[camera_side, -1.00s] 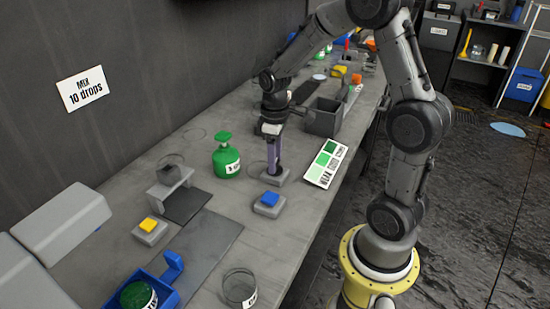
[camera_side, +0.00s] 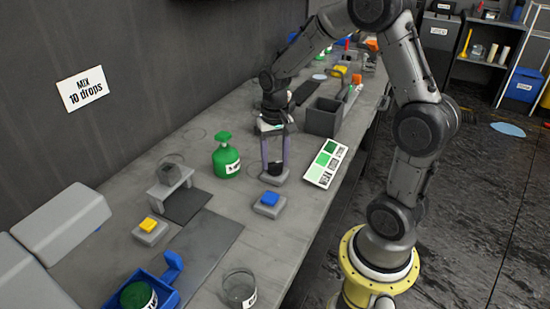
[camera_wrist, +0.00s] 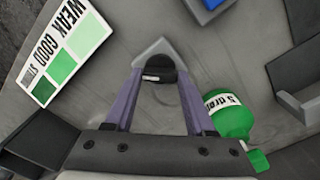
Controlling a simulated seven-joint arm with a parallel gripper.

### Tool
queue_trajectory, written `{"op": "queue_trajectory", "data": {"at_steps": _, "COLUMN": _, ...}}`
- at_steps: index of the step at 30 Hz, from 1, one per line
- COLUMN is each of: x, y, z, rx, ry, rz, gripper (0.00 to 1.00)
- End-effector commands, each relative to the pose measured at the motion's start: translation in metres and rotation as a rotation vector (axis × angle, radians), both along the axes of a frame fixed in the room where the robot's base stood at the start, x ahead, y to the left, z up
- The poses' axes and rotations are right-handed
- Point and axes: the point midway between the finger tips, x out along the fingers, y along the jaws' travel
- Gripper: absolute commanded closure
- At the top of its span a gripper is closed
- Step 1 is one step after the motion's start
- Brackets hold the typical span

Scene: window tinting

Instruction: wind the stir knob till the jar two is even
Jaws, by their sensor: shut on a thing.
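A black knob (camera_wrist: 160,74) on a small grey base (camera_wrist: 152,47) stands upright between my fingertips in the wrist view. My gripper (camera_side: 275,166) points straight down and is shut on this knob; the grey base also shows in the side view (camera_side: 281,178). A jar with green contents (camera_side: 138,296) sits in a blue holder (camera_side: 174,267) at the bottom left. A clear, empty-looking jar (camera_side: 239,289) stands at the front. Both jar labels are partly cut off or turned, so I cannot tell which is jar two.
A green bottle (camera_side: 226,160) stands close left of my gripper. A WEAK, GOOD, STRONG shade card (camera_side: 326,164) lies to the right. A blue button (camera_side: 269,199), a yellow button (camera_side: 150,225) and a grey bin (camera_side: 323,117) are nearby. A wall sign (camera_side: 82,90) reads "MIX 10 drops".

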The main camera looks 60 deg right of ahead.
Motion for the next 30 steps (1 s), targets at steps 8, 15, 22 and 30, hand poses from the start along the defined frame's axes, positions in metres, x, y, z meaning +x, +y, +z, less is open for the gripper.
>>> {"op": "queue_trajectory", "data": {"at_steps": 8, "x": 0.0006, "y": -0.0003, "z": 0.0021, "rx": -0.002, "ry": -0.004, "rz": -0.263, "gripper": 1.0}}
{"op": "queue_trajectory", "data": {"at_steps": 15, "x": 0.0007, "y": -0.0004, "z": 0.0021, "rx": -0.001, "ry": -0.003, "rz": -0.492, "gripper": 1.0}}
{"op": "queue_trajectory", "data": {"at_steps": 22, "x": 0.0008, "y": -0.0003, "z": 0.0022, "rx": 0.0, "ry": -0.004, "rz": -0.71, "gripper": 1.0}}
{"op": "queue_trajectory", "data": {"at_steps": 30, "x": 0.001, "y": -0.0004, "z": 0.0026, "rx": -0.001, "ry": -0.005, "rz": -0.966, "gripper": 1.0}}
